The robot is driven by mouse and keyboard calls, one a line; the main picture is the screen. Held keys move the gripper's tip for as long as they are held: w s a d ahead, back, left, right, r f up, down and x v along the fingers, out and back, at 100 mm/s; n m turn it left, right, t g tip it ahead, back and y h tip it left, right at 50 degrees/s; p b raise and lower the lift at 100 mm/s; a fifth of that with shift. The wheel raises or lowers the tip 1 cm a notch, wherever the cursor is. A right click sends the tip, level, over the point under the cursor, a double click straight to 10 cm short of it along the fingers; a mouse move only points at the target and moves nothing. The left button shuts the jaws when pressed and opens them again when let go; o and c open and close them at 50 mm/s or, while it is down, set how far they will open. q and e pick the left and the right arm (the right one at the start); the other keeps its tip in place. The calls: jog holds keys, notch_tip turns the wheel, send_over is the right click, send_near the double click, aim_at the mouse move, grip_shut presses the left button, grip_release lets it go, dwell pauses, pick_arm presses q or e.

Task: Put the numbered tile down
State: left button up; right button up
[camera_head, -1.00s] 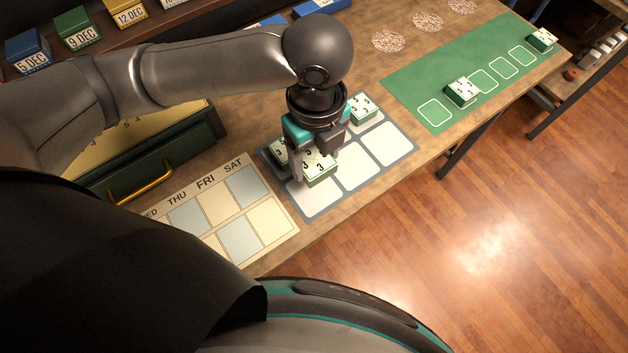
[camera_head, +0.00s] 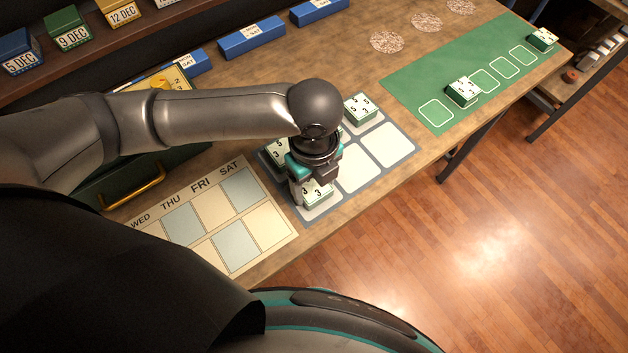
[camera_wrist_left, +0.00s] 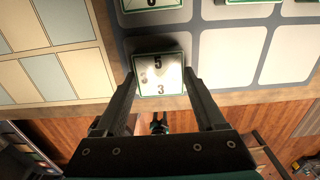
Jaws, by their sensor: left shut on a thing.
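The numbered tile (camera_head: 316,193), white-topped with a green border and the digits 5 and 3, is between the fingers of my left gripper (camera_head: 312,190). In the left wrist view the tile (camera_wrist_left: 159,75) shows between the two fingertips (camera_wrist_left: 160,82). It is over the front-left white cell of the grey-blue mat (camera_head: 332,208). I cannot tell whether it touches the mat. Another tile (camera_head: 274,152) lies in the back-left cell, partly hidden by my arm. A third tile (camera_head: 360,107) lies farther back on the mat. My right gripper is not in view.
Empty white cells (camera_head: 393,145) lie to the right on the mat. A calendar sheet (camera_head: 222,215) lies to the left. A green mat (camera_head: 438,82) with tiles (camera_head: 463,91) is at the right. The table's front edge is close to the gripper.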

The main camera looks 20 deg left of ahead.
aim_at(314, 188)
pick_arm(q)
jog(key=o, duration=1.5)
jog(key=shift+f, duration=0.1)
notch_tip(314, 188, up, 12)
jog(key=p, duration=0.3)
jog(key=shift+r, duration=0.2)
